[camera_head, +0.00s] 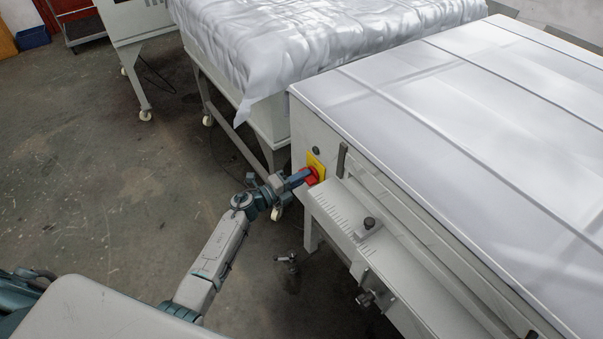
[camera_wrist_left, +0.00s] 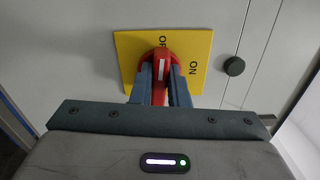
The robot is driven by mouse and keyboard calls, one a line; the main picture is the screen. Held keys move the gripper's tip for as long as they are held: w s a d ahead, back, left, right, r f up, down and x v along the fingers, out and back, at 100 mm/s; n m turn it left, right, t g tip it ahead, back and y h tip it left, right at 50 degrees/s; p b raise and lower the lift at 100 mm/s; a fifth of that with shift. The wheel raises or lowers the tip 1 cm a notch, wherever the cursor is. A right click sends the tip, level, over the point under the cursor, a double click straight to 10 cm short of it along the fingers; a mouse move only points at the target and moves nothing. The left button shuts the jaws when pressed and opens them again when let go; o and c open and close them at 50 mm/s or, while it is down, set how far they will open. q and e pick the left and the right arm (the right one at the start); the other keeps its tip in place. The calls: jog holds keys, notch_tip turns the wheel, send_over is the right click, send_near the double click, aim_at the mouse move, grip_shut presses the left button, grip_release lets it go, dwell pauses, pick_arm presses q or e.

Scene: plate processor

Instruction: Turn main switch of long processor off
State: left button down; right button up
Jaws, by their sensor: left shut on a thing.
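The main switch is a red rotary handle (camera_head: 312,177) on a yellow plate (camera_head: 317,162), on the near left end of the long processor (camera_head: 450,90). In the left wrist view the red handle (camera_wrist_left: 160,68) stands upright in the picture, its white line running toward the partly covered "OF" lettering at the top of the yellow plate (camera_wrist_left: 201,84). "ON" is printed at the right of the plate. My left gripper (camera_wrist_left: 160,98) is shut on the handle, one finger on each side. It also shows in the head view (camera_head: 303,177). My right gripper is out of view.
A round black knob (camera_wrist_left: 234,66) sits right of the plate. A ledge (camera_head: 345,215) with a clamp knob (camera_head: 369,223) juts from the processor's near side. A table with a plastic-wrapped load (camera_head: 300,40) stands behind. The floor (camera_head: 110,190) at left is clear.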

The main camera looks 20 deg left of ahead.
pick_arm(q)
jog(key=shift+n+p, duration=0.3)
jog(key=shift+n, duration=0.2)
jog(key=shift+f, duration=0.1)
jog(key=c, duration=1.4)
grip_release()
jog(key=shift+s+a, duration=0.1)
jog(key=b+v, duration=0.2)
jog(key=v, duration=0.8)
jog(key=shift+s+a, duration=0.2)
